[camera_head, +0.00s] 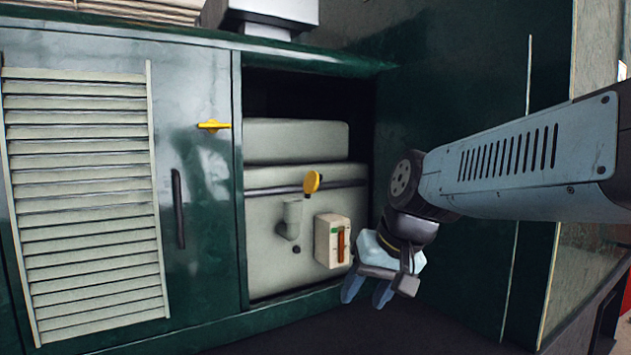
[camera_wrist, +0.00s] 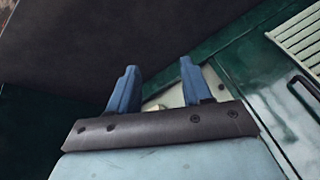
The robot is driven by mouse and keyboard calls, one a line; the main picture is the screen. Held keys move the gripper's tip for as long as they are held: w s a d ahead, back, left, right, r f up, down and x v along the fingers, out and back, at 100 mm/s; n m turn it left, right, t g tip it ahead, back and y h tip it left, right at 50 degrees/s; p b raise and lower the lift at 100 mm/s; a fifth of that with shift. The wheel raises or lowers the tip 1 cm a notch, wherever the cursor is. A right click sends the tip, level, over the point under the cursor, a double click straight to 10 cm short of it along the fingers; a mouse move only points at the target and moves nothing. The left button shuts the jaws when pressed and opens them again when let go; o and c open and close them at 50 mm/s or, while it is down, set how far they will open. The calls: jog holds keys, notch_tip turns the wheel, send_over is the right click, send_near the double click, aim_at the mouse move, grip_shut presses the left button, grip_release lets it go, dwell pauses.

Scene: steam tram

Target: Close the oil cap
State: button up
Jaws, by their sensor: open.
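The oil cap (camera_head: 312,182) is a yellow disc standing up at the top of a short grey filler neck (camera_head: 291,215). The neck sticks out from a grey tank (camera_head: 265,222) inside the open compartment. The cap looks tilted up off the neck's mouth. My gripper (camera_head: 367,292) is open and empty, to the lower right of the cap and apart from it, near the compartment's lower right corner. In the wrist view its two blue fingers (camera_wrist: 157,88) are spread, with a bit of grey between them. The cap does not show there.
A cream box with an orange gauge (camera_head: 332,241) sits between the filler neck and my gripper. A yellow latch (camera_head: 213,125) sticks out at the compartment's left edge. A green panel with a dark handle (camera_head: 179,208) and a louvred vent (camera_head: 85,200) lie to the left.

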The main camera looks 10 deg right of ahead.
jog(key=w+a+r+m+y, duration=0.2)
jog(key=w+a+r+y, duration=0.15)
jog(key=w, duration=0.55)
jog(key=m+t+y, duration=0.6)
jog(key=m+t, duration=0.4)
send_near(314, 186)
jog(key=w+d+r, duration=0.1)
jog(key=w+d, duration=0.1)
jog(key=w, duration=0.4)
jog(key=x, duration=0.7)
jog(key=shift+r, duration=0.4)
jog(key=shift+s, duration=0.1)
jog(key=shift+f, duration=0.1)
grip_shut()
